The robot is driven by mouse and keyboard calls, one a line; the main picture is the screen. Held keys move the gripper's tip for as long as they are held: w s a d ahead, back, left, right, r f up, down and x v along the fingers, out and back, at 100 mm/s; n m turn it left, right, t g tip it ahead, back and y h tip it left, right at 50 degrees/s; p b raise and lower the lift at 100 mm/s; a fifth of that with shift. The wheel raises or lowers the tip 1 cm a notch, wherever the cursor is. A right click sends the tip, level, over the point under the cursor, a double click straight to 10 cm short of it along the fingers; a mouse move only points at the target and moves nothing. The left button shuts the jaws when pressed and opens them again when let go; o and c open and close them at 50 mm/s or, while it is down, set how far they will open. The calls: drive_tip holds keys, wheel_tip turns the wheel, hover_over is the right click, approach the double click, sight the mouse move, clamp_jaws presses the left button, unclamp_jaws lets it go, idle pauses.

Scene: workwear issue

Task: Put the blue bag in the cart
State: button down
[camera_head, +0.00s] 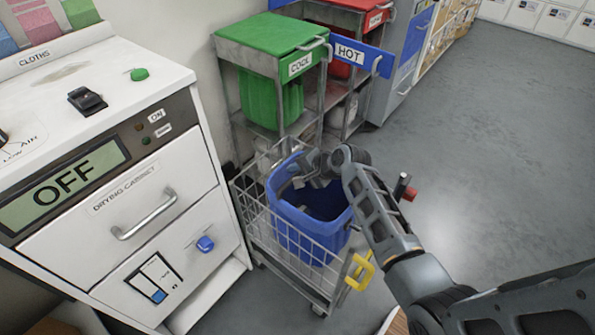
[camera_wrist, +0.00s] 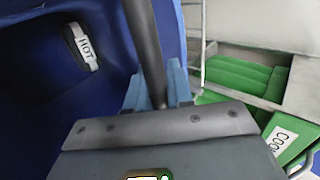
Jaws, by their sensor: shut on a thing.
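The blue bag (camera_head: 312,238) is an open-topped tub shape inside the wire cart (camera_head: 258,222), seen through its mesh in the head view. My gripper (camera_head: 303,176) is at the bag's upper rim on the far side. In the wrist view my gripper (camera_wrist: 157,88) is shut on a dark strip at the edge of the blue bag (camera_wrist: 35,115). Whether the bag's bottom rests on the cart floor is hidden.
A white drying cabinet (camera_head: 165,160) stands close left of the cart. Grey floor (camera_head: 480,130) is open to the right.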

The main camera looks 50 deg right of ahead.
drive_tip(key=shift+s+a+f, duration=0.1)
drive_tip(key=shift+s+f, duration=0.3)
drive_tip(key=shift+f, duration=0.45)
drive_tip(key=c, duration=1.1)
unclamp_jaws()
drive_tip(key=shift+w, duration=0.1)
drive_tip(key=shift+o, duration=0.9)
drive_tip(key=shift+w+r, duration=0.1)
drive_tip(key=p+v, duration=0.2)
drive_tip(key=v, duration=0.6)
drive_tip(key=shift+w, duration=0.1)
